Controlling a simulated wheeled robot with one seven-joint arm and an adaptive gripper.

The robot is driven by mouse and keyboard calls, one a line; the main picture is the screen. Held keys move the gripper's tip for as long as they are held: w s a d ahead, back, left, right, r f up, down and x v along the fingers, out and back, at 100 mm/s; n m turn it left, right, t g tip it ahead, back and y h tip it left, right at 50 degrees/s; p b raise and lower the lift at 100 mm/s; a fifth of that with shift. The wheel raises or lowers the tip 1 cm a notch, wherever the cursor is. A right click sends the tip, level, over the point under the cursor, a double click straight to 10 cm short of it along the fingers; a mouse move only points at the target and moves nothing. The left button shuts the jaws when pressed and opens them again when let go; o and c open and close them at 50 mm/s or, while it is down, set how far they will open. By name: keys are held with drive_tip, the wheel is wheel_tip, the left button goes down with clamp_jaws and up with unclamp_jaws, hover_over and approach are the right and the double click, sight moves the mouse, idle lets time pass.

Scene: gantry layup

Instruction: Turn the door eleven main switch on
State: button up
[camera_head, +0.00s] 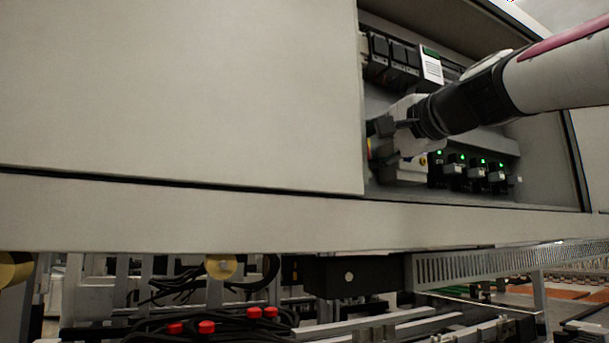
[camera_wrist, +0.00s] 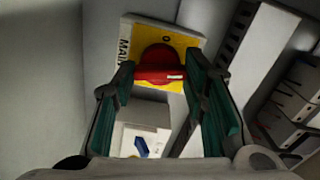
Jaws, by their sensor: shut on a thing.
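The main switch is a red rotary knob (camera_wrist: 160,68) on a yellow plate (camera_wrist: 188,48) in the wrist view. The plate bears a "0" and part of the word "MAIN". The knob's handle lies roughly crosswise in that view, with a pale mark near its right end. My gripper (camera_wrist: 158,78) has its two green-padded fingers on either side of the handle and is shut on it. In the head view my gripper (camera_head: 385,138) reaches into the open cabinet. There the switch is mostly hidden behind the gripper, with only a sliver of yellow and red at its left.
A large pale cabinet panel (camera_head: 180,90) covers the left of the opening. Black modules (camera_head: 392,58) line the upper row inside, and several small units with green lights (camera_head: 478,172) stand lower right. A white box with a blue part (camera_wrist: 141,147) lies below the switch.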

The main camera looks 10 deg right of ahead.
drive_tip(key=shift+m+p, duration=0.5)
drive_tip(key=shift+m, duration=0.8)
drive_tip(key=o, duration=1.2)
drive_tip(key=shift+c, duration=0.2)
drive_tip(key=v, duration=1.2)
